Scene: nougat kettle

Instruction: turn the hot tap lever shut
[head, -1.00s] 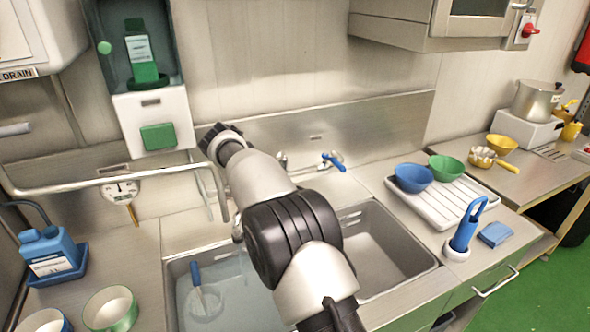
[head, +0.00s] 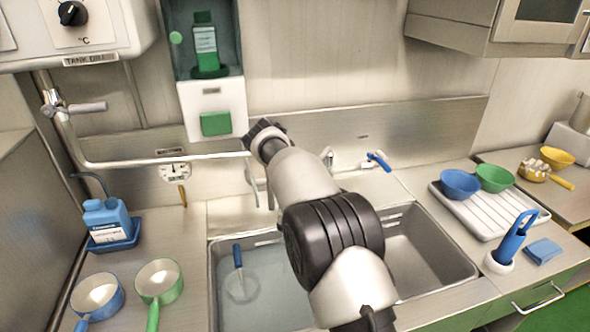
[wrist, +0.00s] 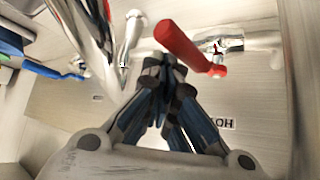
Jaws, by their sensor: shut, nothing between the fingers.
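The hot tap's red lever (wrist: 188,46) shows in the wrist view, slanting from upper left to lower right beside its chrome tap body (wrist: 230,43). My gripper (wrist: 166,64) is shut and empty, its tips just below and left of the lever in that picture. I cannot tell whether they touch it. An upside-down HOT label (wrist: 221,124) is on the steel behind. In the head view my arm hides the red lever and most of my gripper. The blue lever (head: 379,161) of the other tap is right of my arm.
A chrome spout (wrist: 88,38) is close to the left of my gripper. A pipe (head: 165,159) runs across at the left. Below are the sink basins, with water in the left one (head: 262,295).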

